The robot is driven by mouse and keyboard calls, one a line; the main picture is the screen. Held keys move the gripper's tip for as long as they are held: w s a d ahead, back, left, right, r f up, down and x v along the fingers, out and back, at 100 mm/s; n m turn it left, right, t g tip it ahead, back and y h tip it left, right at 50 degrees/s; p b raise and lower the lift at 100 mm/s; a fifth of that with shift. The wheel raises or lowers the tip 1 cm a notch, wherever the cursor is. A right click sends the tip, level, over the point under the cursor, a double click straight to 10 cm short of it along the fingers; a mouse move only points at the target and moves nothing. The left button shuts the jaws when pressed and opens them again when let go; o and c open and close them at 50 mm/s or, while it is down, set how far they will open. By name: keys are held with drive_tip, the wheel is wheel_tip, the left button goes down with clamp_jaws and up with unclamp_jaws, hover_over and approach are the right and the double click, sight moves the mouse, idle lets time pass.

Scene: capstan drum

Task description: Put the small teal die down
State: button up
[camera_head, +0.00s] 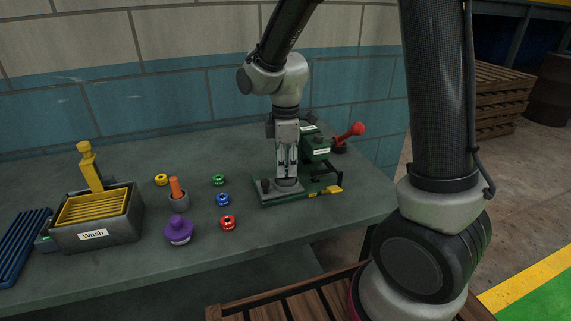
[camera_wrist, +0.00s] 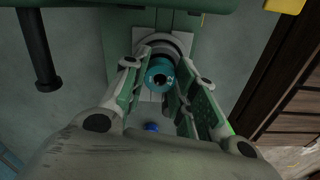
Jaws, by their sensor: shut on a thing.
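The small teal die (camera_wrist: 158,76) is a round ring with a dark hole in its middle. In the wrist view it is between the fingertips of my gripper (camera_wrist: 160,72), which is shut on it. In the head view my gripper (camera_head: 287,174) points down over the grey round seat (camera_head: 289,184) on the base of the green press, and the fingers hide the die. The seat also shows around the die in the wrist view (camera_wrist: 178,42). I cannot tell whether the die touches the seat.
The green press (camera_head: 316,148) has a lever with a red knob (camera_head: 357,129).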

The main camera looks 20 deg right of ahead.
drive_tip(key=shift+f, duration=0.15)
drive_tip(key=shift+f, duration=0.45)
drive_tip(key=o, duration=1.1)
drive_tip(key=shift+f, duration=0.1)
wheel_tip(320, 180, up, 13)
drive_tip(key=s+d+r+m+t, duration=0.1)
drive_tip(key=s+d+m, duration=0.4)
drive_tip(key=s, duration=0.1)
drive_tip(key=s+d+r+m+t, duration=0.2)
drive_tip(key=s+d+m, duration=0.3)
drive_tip(key=s, duration=0.1)
drive_tip(key=s+d+r+m+t, duration=0.1)
drive_tip(key=s+d+r+m, duration=0.1)
drive_tip(key=s+d+m, duration=0.3)
drive_tip(key=shift+s+r+m, duration=0.15)
drive_tip(key=shift+s+m, duration=0.25)
drive_tip(key=shift+s, duration=0.65)
